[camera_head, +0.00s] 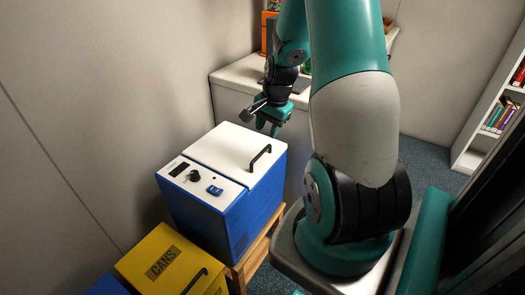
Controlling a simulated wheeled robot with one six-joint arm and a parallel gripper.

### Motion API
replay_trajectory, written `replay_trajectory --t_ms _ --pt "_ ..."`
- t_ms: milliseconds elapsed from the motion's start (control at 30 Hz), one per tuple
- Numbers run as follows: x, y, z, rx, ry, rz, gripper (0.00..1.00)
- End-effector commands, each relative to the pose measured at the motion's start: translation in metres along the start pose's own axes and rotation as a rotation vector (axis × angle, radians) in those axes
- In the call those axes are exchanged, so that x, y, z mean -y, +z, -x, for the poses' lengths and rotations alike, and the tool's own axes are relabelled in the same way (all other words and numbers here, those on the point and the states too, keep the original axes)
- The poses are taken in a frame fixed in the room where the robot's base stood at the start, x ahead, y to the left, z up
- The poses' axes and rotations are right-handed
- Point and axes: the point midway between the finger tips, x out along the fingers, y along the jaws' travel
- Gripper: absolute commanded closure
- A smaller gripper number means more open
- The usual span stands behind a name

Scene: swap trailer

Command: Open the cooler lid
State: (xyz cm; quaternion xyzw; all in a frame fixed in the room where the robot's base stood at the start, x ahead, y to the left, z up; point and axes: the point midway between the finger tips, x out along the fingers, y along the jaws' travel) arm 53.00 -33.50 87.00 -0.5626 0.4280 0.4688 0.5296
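The cooler (210,213) is a blue box with a white lid (229,148), in the middle left of the head view. The lid looks shut and flat. A black bar handle (260,157) stands on the lid's right part. My gripper (268,128) hangs from my teal arm just beyond the lid's far right edge, with its fingers pointing down. It is apart from the handle.
A front panel (204,185) on the cooler carries a black knob and a blue switch. The cooler stands on a wooden pallet (257,247). A yellow box marked CANS (166,262) is in front. A white counter (238,76) stands behind. A wall runs along the left; a bookshelf (488,110) is right.

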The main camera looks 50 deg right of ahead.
Motion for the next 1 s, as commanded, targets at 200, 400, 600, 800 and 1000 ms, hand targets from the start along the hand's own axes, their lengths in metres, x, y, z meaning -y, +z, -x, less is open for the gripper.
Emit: replay_trajectory --t_ms 200,400,600,800,1000 --pt "-0.001 0.001 -0.051 0.003 0.003 0.002 0.62" --pt "0.000 0.000 -0.080 0.001 0.001 0.001 0.62" --pt "0.000 0.000 -0.090 -0.001 -0.001 0.001 0.62" --pt "0.000 0.000 -0.090 -0.001 -0.001 0.002 0.62" --pt "0.000 0.000 -0.090 -0.001 -0.001 0.001 0.96"
